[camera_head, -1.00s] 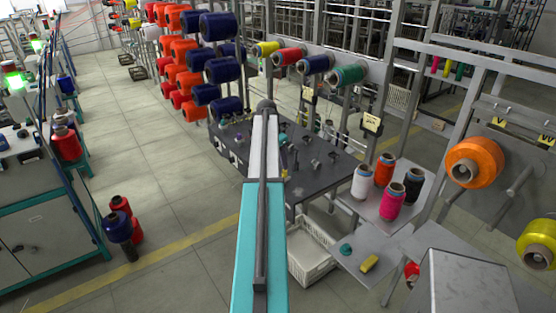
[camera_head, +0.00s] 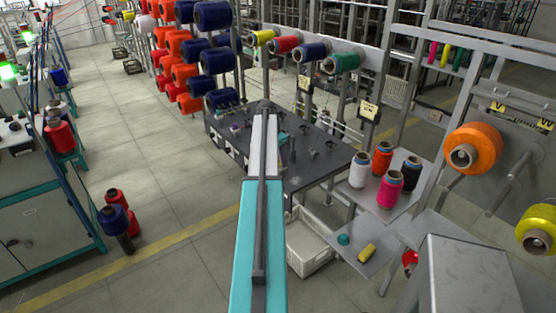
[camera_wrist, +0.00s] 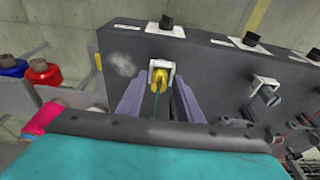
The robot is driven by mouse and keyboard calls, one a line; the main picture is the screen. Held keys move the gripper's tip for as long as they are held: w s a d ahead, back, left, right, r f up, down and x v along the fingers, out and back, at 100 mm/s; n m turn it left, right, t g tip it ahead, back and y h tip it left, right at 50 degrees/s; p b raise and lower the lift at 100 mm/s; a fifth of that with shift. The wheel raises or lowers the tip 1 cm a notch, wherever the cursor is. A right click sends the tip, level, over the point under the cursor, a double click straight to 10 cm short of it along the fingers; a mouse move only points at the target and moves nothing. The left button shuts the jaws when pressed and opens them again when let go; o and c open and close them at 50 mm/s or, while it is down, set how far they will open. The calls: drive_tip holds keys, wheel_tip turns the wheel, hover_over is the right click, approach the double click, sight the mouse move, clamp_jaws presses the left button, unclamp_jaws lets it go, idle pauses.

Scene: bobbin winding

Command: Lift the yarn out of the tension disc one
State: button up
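In the wrist view, a yellow tension disc (camera_wrist: 158,75) sits in a white bracket on the face of a dark machine panel. My gripper (camera_wrist: 156,92) has two purple-grey fingers, one on each side of the yarn and below the disc. The fingers are apart, with nothing visibly clamped between them. How close they are to the panel is hard to tell. In the head view my gripper is hidden behind my arm. No number is readable on the disc.
To the right on the panel (camera_wrist: 204,62) is another bracketed unit (camera_wrist: 265,92). Red, blue and pink spools stand at the left of the wrist view. In the head view, a shelf with several cones (camera_head: 388,182) and a white crate (camera_head: 309,245) are right of my arm.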

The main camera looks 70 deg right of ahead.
clamp_jaws()
drive_tip(key=shift+s+r+p, duration=0.1)
drive_tip(key=shift+r+p, duration=0.8)
drive_tip(key=shift+r, duration=1.4)
